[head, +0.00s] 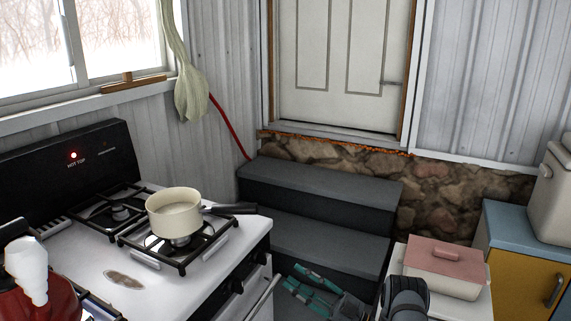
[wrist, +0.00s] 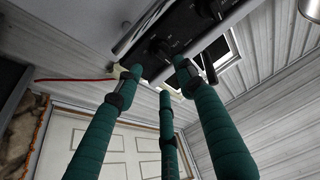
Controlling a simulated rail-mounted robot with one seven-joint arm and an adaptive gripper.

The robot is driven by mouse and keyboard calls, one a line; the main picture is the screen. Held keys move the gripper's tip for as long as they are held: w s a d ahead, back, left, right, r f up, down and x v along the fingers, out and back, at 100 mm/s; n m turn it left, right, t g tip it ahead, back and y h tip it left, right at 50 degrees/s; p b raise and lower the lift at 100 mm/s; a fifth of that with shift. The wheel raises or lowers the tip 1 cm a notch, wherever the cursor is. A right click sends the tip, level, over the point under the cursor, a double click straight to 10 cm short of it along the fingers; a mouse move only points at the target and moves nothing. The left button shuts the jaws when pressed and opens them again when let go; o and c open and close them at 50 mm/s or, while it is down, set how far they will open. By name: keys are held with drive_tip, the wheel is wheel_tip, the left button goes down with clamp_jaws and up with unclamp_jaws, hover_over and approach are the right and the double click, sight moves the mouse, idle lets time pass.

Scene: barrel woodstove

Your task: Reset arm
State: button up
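My gripper (head: 296,280) has teal fingers with dark joints and shows at the bottom of the head view. It is in front of the grey steps and to the right of the stove front. In the wrist view my gripper (wrist: 160,78) shows three long fingers spread apart, with nothing held between them. The stove's dark control panel with knobs (wrist: 163,47) lies beyond the fingertips in that tilted view. Part of my arm (head: 405,297) shows at the lower right of the head view.
A cream pot (head: 173,213) stands on a burner of the white stove (head: 85,258), its dark handle pointing right. A red object (head: 42,300) is at lower left. Grey steps (head: 320,187) lead to a door (head: 345,60). A pink-lidded box (head: 446,268) sits on a white surface at right.

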sight(261, 258)
drive_tip(key=x, duration=0.9)
drive_tip(key=shift+a, duration=0.1)
drive_tip(key=shift+n, duration=0.4)
